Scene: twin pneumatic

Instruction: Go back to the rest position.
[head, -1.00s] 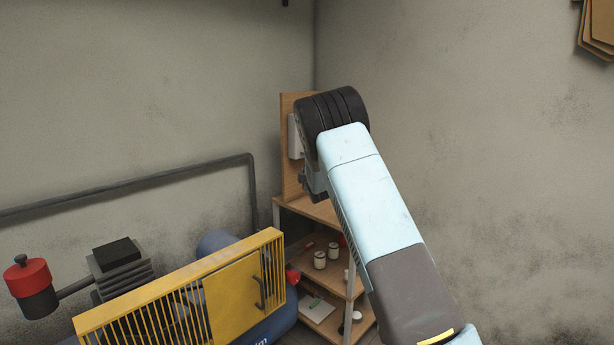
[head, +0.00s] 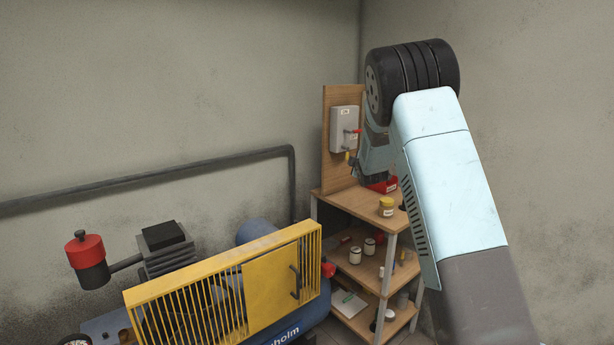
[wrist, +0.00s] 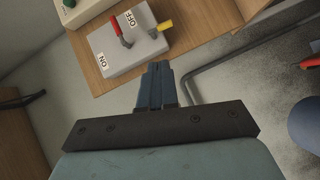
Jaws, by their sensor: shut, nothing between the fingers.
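My gripper (wrist: 157,72) shows in the wrist view with its dark fingers together and nothing between them. In the head view my arm rises on the right, and its upper joint and links hide most of the gripper. A grey switch box (wrist: 135,45) with ON and OFF labels, a red lever and a yellow part lies just beyond the fingertips in the wrist view, apart from them. In the head view the same grey box (head: 343,128) is mounted on an upright wooden board (head: 338,170), to the left of my wrist.
A compressor with a yellow guard (head: 225,280) stands in front left. A grey pipe (head: 200,174) runs along the wall.

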